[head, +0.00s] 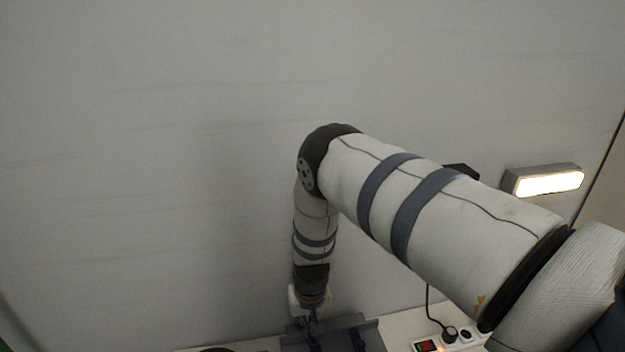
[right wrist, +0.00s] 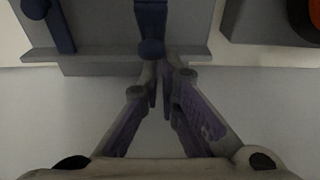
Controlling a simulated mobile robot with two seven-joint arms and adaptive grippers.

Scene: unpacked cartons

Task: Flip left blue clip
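A grey fixture (head: 352,338) stands at the bottom edge of the head view, partly cut off. In the right wrist view, one blue clip (right wrist: 151,22) hangs down over the fixture's front lip (right wrist: 105,56), its rounded end just above my fingertips. Another blue clip (right wrist: 60,25) lies to its left, cut off by the top edge. My right gripper (right wrist: 162,75) has its fingertips drawn together at the rounded end of the middle clip. I cannot tell if they touch it, and nothing shows held between them. In the head view my right gripper (head: 313,316) is small above the fixture. My left gripper is out of view.
A white power strip (head: 450,341) with a plugged black cord lies right of the fixture. A lit lamp (head: 547,181) is on the grey wall (head: 150,150). A grey box with a dark and orange round part (right wrist: 270,22) stands right of the fixture in the wrist view.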

